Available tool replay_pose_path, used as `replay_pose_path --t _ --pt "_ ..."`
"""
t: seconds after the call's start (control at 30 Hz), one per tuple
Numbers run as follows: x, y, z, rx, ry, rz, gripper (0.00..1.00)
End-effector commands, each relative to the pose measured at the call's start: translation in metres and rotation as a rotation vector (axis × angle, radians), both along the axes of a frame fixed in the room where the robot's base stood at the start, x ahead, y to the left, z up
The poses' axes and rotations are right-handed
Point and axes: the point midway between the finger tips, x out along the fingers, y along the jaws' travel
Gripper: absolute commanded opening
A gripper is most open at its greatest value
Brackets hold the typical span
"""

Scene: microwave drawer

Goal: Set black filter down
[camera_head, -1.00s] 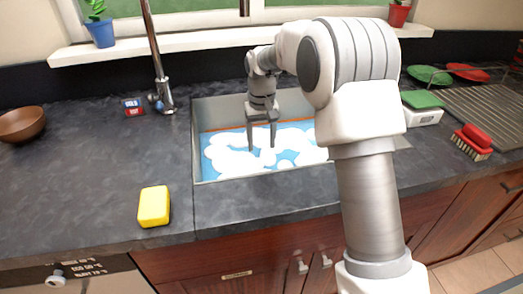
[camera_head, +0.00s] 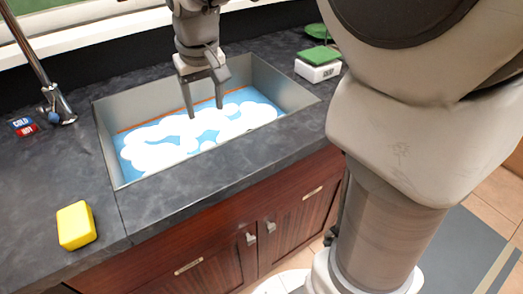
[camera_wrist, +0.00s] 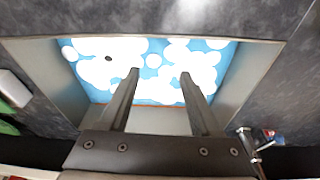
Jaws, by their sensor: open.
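My gripper (camera_head: 205,108) is open and points down over the sink (camera_head: 107,140). Its two fingers are apart, with nothing between them in the wrist view (camera_wrist: 160,73). No black filter can be clearly made out in the head view. In the wrist view a small dark spot (camera_wrist: 108,58) shows among the white foam, off to the left of the fingertips; it is too small to tell what it is. Blue water with white foam (camera_head: 160,155) covers the sink floor and hides anything beneath it.
A yellow sponge (camera_head: 76,225) lies on the counter, left of the sink. The faucet (camera_head: 52,100) stands behind it, near the cold and hot labels. A white scale-like box with a green top (camera_head: 318,70) is right of the sink. The front counter strip is clear.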

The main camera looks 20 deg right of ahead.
Motion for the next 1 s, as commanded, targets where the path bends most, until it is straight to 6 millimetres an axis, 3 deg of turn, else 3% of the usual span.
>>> replay_pose_path --t 0.3,0.6,0.8,1.0 --pt "-0.081 -0.028 0.026 0.012 -0.114 -0.046 0.64" --pt "-0.153 -0.047 0.02 0.023 -0.212 -0.09 0.64" --pt "-0.183 -0.052 0.009 0.03 -0.259 -0.108 0.64" --pt "-0.194 -0.054 0.003 0.033 -0.274 -0.115 0.64"
